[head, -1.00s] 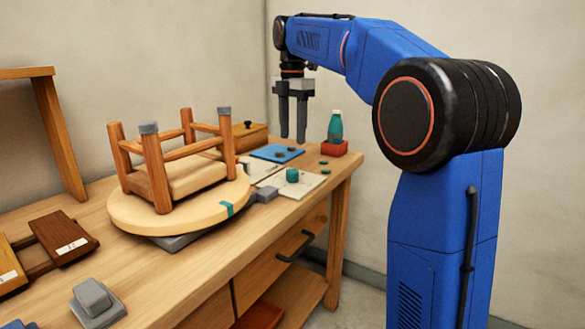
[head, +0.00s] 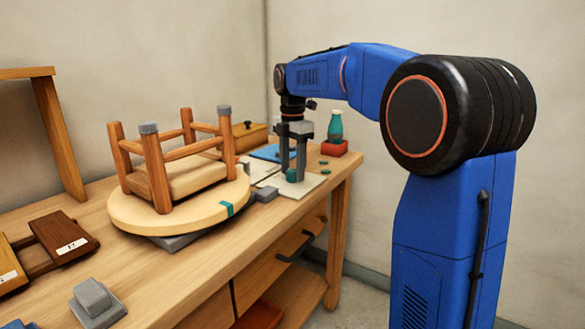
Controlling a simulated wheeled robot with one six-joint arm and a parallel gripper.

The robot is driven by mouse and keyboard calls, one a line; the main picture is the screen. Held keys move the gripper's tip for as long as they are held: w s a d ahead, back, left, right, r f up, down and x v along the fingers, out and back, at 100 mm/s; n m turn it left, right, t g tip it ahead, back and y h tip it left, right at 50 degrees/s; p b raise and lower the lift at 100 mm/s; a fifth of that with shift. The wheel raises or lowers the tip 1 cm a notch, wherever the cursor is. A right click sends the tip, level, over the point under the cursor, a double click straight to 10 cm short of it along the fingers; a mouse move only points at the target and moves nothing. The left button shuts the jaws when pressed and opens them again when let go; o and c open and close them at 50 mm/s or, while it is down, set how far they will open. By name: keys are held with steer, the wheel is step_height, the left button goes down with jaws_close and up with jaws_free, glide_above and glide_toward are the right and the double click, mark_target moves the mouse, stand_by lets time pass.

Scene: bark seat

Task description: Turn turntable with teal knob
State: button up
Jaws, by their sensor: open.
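The turntable (head: 125,212) is a round pale wooden disc on a grey base, with a teal mark (head: 227,209) on its near right rim. An upturned wooden stool (head: 160,185) with grey-capped legs rests on it. A small teal knob (head: 291,174) stands on a pale sheet to the right of the turntable, partly hidden by my gripper. My gripper (head: 293,176) is open and points down, its fingers low over the sheet and at the knob. I cannot tell whether the fingers touch the knob or stand to either side of it.
A grey block (head: 265,194) sits between turntable and sheet. A blue mat (head: 270,153) and a wooden box (head: 250,137) are at the back. Brown boards (head: 65,238) lie at left.

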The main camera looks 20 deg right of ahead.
steer(key=c, duration=1)
steer(key=shift+c, duration=0.2)
